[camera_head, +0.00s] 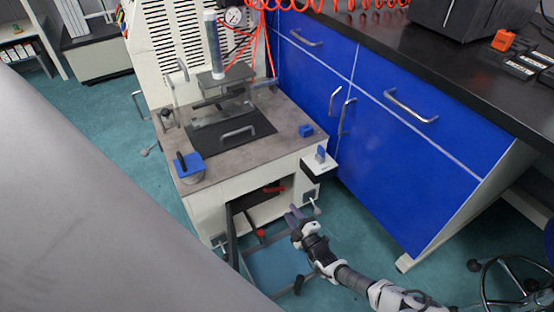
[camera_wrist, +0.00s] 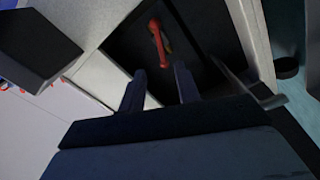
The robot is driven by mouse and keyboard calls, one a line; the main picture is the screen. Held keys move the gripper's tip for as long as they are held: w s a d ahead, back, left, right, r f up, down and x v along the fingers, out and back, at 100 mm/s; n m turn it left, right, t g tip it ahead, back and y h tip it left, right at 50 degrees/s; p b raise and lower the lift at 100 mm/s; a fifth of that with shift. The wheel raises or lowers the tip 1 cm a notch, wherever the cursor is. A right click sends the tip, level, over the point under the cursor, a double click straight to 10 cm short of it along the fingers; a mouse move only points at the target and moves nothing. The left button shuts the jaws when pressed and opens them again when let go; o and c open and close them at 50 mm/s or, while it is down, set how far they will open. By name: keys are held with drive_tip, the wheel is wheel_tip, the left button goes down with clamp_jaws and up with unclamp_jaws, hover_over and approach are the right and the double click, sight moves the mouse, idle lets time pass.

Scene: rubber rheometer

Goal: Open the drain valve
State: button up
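The machine (camera_head: 240,190) has an open lower compartment at its front. A red lever-like handle (camera_head: 273,188) shows in the upper part of this opening, and a smaller red part (camera_head: 260,232) shows lower at the left. I cannot tell for sure which belongs to the drain valve. My gripper (camera_head: 295,213) is just outside the opening, at its right side. In the wrist view, a red handle (camera_wrist: 160,42) lies beyond the fingertips inside the dark opening. My gripper (camera_wrist: 159,75) is open there, with two dark fingers apart and nothing between them.
A white side shelf (camera_head: 320,166) with a blue-topped part juts out above my gripper. Blue cabinets (camera_head: 400,150) with metal handles stand to the right. A low frame with a bluish panel (camera_head: 275,268) extends before the opening. Green floor is free in front.

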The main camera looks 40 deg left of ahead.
sight(273, 187)
drive_tip(key=b+x, duration=0.2)
drive_tip(key=x, duration=0.8)
drive_tip(key=shift+a, duration=0.15)
drive_tip(key=shift+w, duration=0.1)
clamp_jaws()
